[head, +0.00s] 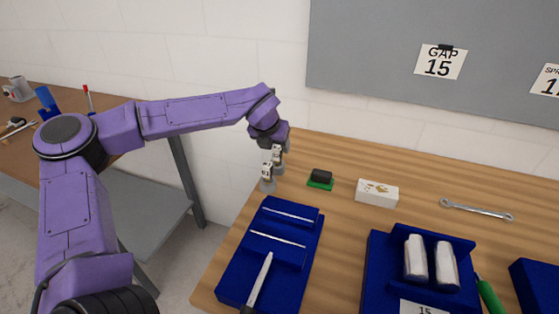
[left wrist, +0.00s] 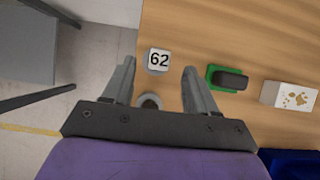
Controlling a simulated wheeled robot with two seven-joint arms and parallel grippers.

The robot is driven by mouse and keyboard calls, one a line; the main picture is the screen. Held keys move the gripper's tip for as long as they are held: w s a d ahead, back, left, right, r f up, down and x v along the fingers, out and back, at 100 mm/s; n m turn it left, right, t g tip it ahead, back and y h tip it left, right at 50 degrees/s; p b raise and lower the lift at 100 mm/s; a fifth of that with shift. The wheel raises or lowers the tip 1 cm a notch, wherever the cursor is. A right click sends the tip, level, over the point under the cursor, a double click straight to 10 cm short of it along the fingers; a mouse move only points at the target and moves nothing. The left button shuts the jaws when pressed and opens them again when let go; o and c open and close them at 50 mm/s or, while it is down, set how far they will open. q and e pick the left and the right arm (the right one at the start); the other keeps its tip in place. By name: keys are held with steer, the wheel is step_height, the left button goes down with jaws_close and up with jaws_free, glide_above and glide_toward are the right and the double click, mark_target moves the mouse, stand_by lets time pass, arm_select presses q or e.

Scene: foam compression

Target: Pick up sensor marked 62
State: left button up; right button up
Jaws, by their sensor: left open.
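The sensor marked 62 (left wrist: 158,60) shows in the left wrist view as a small white block with black digits on the wood. My left gripper (left wrist: 158,74) is open and empty, its grey fingers to either side of this sensor in the picture; the height gap cannot be told. A grey round piece (left wrist: 150,101) shows between the fingers, closer to the palm, partly hidden. In the head view my left wrist (head: 268,125) is over the table's back left corner, where small pale upright shapes (head: 267,174) stand, their marks too small to read. My right gripper is not in view.
A green board with a black block (head: 320,179) and a white box (head: 377,192) lie to the right. A blue tray (head: 231,276) is in front, with another blue holder (head: 377,270) holding white pieces. A wrench (head: 476,210) lies farther right. The table's left edge is close.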

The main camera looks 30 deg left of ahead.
mark_target(277, 149)
arm_select(q)
steer(key=b+x, duration=0.3)
steer(key=x, duration=0.3)
steer(key=shift+f, duration=0.15)
steer(key=shift+w+a+f, duration=0.15)
steer(key=shift+w+f, duration=0.1)
steer(key=shift+f, duration=0.05)
steer(key=shift+r, duration=0.1)
steer(key=c, duration=1.1)
steer(key=shift+o, duration=0.2)
steer(key=shift+r, duration=0.1)
